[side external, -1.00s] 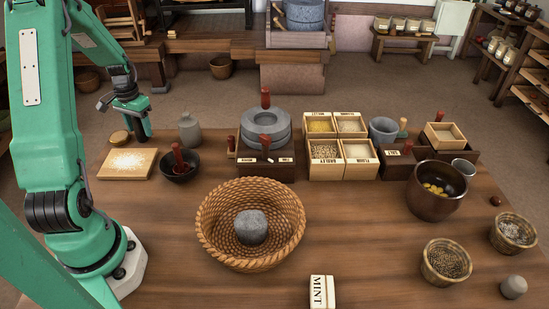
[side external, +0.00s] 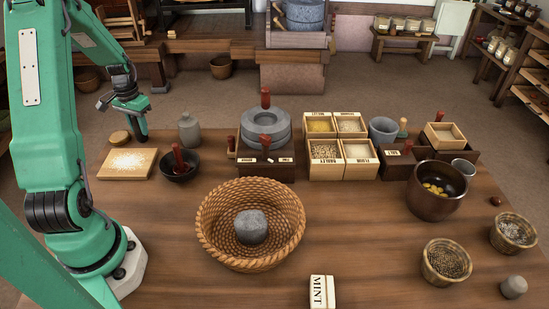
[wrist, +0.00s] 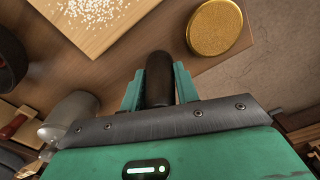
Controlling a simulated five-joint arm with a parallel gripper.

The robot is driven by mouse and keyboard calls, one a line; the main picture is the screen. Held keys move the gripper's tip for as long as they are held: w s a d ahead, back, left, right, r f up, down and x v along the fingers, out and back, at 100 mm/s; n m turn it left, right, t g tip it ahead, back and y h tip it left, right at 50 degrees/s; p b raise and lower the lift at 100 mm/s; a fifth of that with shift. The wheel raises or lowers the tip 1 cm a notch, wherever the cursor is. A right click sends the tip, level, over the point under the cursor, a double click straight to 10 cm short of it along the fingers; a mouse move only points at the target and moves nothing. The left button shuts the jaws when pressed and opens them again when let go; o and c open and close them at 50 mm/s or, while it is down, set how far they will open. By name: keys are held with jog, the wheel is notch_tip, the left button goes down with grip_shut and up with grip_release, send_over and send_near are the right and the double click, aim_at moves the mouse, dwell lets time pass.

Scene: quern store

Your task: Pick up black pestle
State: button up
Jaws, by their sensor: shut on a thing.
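The black pestle (wrist: 160,78) shows in the wrist view as a dark, rounded rod between the two green fingers of my gripper (wrist: 159,88). My gripper is shut on it. In the side view my gripper (side external: 138,124) is at the far left edge of the table, behind the wooden board and beside the small round lid.
The board (side external: 108,170) with white grains, a round gold-brown lid (wrist: 220,26), a grey bottle (side external: 190,131) and a dark mortar (side external: 179,173) with a red-handled tool stand close by. A wicker basket (side external: 213,232) holds a grey stone.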

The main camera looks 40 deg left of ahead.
jog(key=shift+r, duration=0.55)
notch_tip(320, 180, up, 3)
jog(key=shift+w+d+r, duration=0.1)
jog(key=shift+r, duration=0.05)
jog(key=w+d+r, duration=0.4)
jog(key=d+r, duration=0.2)
jog(key=d, duration=0.4)
jog(key=shift+d+r, duration=0.25)
jog(key=shift+d, duration=0.1)
